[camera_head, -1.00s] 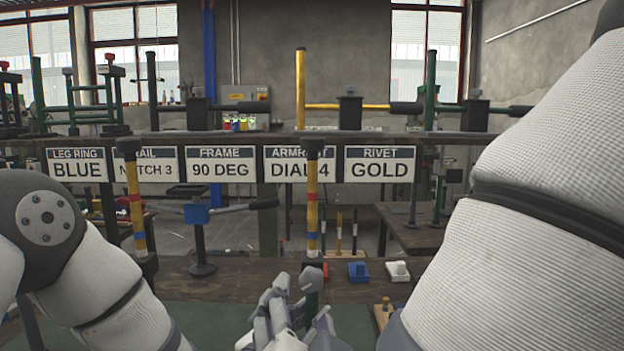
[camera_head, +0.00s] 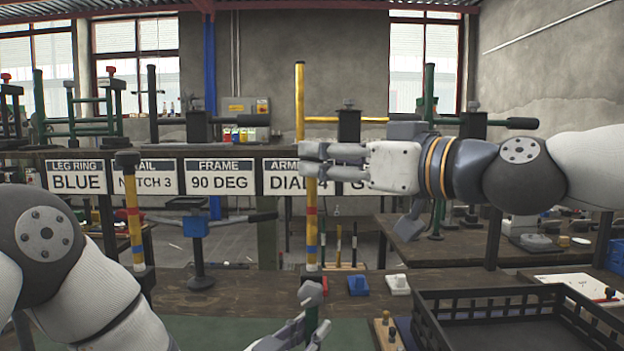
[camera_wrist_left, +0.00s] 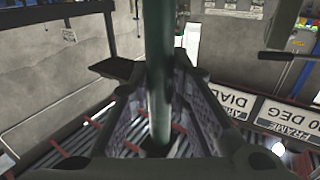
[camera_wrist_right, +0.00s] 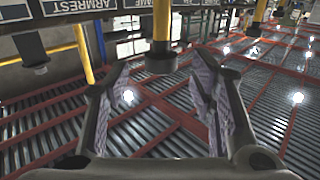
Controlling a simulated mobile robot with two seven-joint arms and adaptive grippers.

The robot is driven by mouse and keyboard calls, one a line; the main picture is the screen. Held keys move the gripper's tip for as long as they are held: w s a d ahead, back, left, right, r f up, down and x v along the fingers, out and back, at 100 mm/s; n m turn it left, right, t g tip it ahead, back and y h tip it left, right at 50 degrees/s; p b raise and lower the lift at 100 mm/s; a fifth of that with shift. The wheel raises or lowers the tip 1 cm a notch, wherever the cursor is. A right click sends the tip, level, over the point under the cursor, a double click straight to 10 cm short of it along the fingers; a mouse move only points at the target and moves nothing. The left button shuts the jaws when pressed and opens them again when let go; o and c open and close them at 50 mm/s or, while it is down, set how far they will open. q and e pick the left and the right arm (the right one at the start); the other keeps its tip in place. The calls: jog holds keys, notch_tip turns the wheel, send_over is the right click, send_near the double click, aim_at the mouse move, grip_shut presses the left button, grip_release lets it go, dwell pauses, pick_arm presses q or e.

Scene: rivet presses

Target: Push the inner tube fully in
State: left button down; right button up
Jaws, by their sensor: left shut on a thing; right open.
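A yellow inner tube with red and blue bands (camera_head: 312,225) stands upright over a dark green outer tube (camera_head: 312,318). My left gripper (camera_head: 308,328) is shut around the green tube low at the table's front; the left wrist view shows the green tube (camera_wrist_left: 160,70) between its fingers. My right gripper (camera_head: 308,161) is open at the upper end of the yellow tube and hides its top in the head view. In the right wrist view, upside down, the tube's black cap (camera_wrist_right: 161,63) shows between the spread fingertips; I cannot tell whether they touch it.
A second banded yellow tube (camera_head: 134,222) stands to the left. A black crate (camera_head: 520,296) is at front right. Blue (camera_head: 357,284) and white (camera_head: 398,285) blocks sit on the bench. A row of signs (camera_head: 219,177) hangs behind.

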aim_at(316, 239)
jog(key=x, duration=0.4)
grip_shut()
notch_tip(316, 239, down, 13)
jog(key=shift+r, duration=0.15)
dwell(0.3)
jog(key=shift+c, duration=1.5)
grip_release()
jog(key=o, duration=0.3)
jog(key=shift+r, duration=0.1)
jog(key=v, duration=1.2)
